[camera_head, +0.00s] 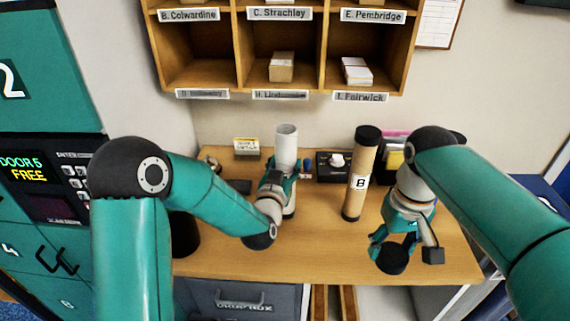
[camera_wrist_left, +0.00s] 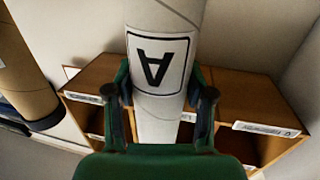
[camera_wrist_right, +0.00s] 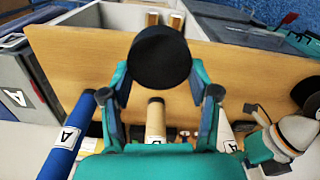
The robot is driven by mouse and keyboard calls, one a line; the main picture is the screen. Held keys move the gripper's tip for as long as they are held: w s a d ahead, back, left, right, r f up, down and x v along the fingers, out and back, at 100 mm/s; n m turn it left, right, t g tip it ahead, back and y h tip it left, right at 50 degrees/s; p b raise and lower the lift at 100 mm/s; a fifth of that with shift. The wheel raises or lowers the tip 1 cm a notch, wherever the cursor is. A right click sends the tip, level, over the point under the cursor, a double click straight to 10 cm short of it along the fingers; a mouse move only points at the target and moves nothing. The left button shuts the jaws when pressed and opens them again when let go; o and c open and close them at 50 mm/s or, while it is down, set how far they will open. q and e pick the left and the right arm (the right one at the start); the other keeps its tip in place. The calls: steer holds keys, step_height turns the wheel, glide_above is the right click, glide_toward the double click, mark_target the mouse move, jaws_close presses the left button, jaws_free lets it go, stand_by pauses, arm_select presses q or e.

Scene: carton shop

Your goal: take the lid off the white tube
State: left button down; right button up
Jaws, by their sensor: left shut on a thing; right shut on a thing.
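The white tube (camera_head: 287,142) stands upright on the table in the head view, its top end pale and without a lid. My left gripper (camera_head: 279,178) is shut around its body. In the left wrist view the white tube (camera_wrist_left: 165,55) with its label A, upside down there, is between my fingers. My right gripper (camera_head: 396,246) is shut on a round black lid (camera_head: 392,259), held in front and to the right of the tube, apart from it. The black lid (camera_wrist_right: 160,57) also shows between the fingertips in the right wrist view.
A brown tube (camera_head: 359,178) labelled B, with a black lid on, stands between my two grippers. A dark box (camera_head: 330,167) and a small card (camera_head: 246,147) are at the table's back. Pigeonholes (camera_head: 281,87) hang above. The table's front middle (camera_head: 310,240) is clear.

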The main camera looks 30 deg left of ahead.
arm_select(q)
steer(key=shift+c, duration=2.1)
jaws_free()
steer(key=shift+s, duration=0.1)
steer(key=shift+s, duration=0.1)
